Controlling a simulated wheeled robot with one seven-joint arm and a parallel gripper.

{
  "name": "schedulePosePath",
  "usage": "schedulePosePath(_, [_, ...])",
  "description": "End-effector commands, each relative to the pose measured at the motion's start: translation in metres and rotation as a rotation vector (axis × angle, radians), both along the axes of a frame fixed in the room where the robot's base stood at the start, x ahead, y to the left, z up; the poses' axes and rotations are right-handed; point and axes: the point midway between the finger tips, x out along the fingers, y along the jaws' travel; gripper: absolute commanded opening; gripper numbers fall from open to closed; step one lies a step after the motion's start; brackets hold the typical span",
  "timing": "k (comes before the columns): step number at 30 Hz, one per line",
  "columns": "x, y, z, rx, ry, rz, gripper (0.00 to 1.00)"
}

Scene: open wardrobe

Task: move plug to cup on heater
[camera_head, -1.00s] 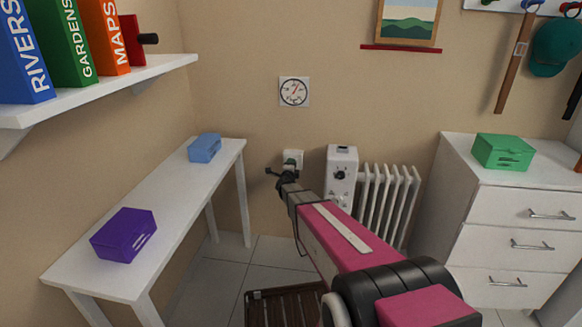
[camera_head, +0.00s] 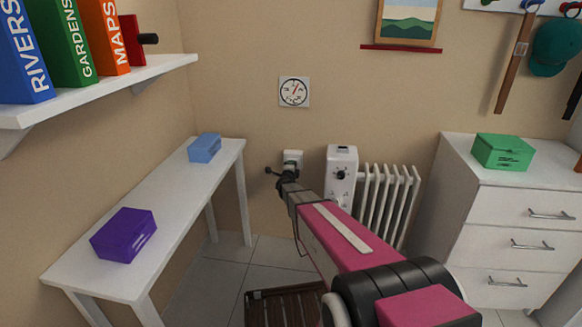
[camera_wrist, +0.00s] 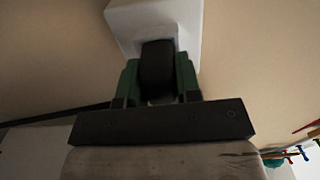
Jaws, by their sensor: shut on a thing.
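A black plug (camera_wrist: 157,70) sits between the two green fingers of my gripper (camera_wrist: 158,78), which is shut on it. Directly beyond it in the wrist view is a white wall socket box (camera_wrist: 135,18); I cannot tell whether the plug still touches it. In the head view my gripper (camera_head: 289,172) is just below and in front of the socket box (camera_head: 293,157), and the plug is too small to make out. The white heater (camera_head: 388,200) stands to the right, with a control box (camera_head: 341,190) at its left end. I cannot clearly make out a cup on it.
A white table (camera_head: 185,212) with a blue box (camera_head: 205,147) and a purple box (camera_head: 124,235) stands left. A white drawer unit (camera_head: 510,240) with a green box (camera_head: 502,151) stands right. A slatted brown item (camera_head: 285,305) lies on the floor.

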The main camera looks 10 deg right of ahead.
Motion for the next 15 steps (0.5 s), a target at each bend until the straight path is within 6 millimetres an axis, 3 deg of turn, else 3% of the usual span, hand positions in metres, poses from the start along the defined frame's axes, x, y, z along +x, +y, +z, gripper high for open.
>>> schedulePosePath(15, [-0.0072, 0.0021, 0.0003, 0.0, 0.0, 0.0, 0.03])
